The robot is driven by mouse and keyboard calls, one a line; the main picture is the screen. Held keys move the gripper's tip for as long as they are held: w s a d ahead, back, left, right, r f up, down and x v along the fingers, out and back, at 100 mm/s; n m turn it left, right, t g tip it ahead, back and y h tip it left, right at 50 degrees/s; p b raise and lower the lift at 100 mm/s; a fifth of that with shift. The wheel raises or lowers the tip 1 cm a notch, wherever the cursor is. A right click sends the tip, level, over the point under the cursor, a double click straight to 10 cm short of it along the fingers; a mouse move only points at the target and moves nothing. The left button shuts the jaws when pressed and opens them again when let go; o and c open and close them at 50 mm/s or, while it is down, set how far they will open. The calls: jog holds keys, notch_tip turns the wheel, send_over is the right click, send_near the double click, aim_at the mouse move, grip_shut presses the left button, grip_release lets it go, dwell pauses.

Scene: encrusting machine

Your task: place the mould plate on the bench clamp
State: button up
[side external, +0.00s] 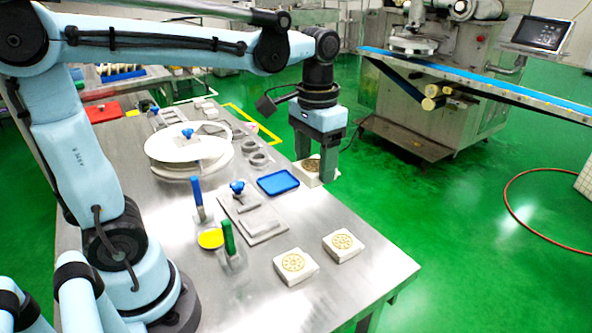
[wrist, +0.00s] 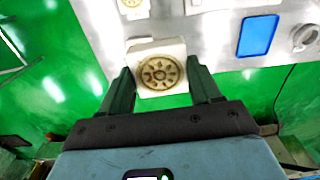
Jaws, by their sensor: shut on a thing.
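The mould plate, a cream square block with a round brown pattern on top (side external: 310,172), is between the fingers of my gripper (side external: 317,164) at the bench's right edge. In the wrist view the mould plate (wrist: 158,73) sits between both dark green fingers of my gripper (wrist: 161,80), pattern facing the camera. I cannot tell whether it touches the bench. What looks like the bench clamp (side external: 262,226), a grey flat base with a raised block and a blue knob, lies on the bench to the lower left of my gripper, apart from it.
Two similar cream blocks, a left one (side external: 296,267) and a right one (side external: 343,244), lie at the bench's front. A blue tray (side external: 278,183) lies between clamp and gripper. Blue and green-handled tools, a yellow disc (side external: 210,238) and a round white stand (side external: 188,150) are further left.

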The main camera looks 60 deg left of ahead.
jog(key=s+a+f+n, duration=0.2)
jog(key=a+n, duration=0.4)
jog(key=a, duration=0.1)
jog(key=s+a+f+n, duration=0.2)
jog(key=a+n, duration=0.4)
jog(key=a, duration=0.1)
jog(key=s+a+f+n, duration=0.2)
jog(key=s+a+n, duration=0.1)
jog(key=a+n, duration=0.2)
jog(key=shift+a+n, duration=0.4)
jog(key=shift+a, duration=0.95)
send_over(208, 187)
notch_tip(208, 187, down, 7)
jog(key=shift+d+f, duration=0.1)
jog(key=shift+f, duration=1.9)
jog(key=shift+f, duration=0.1)
jog(key=o, duration=1.1)
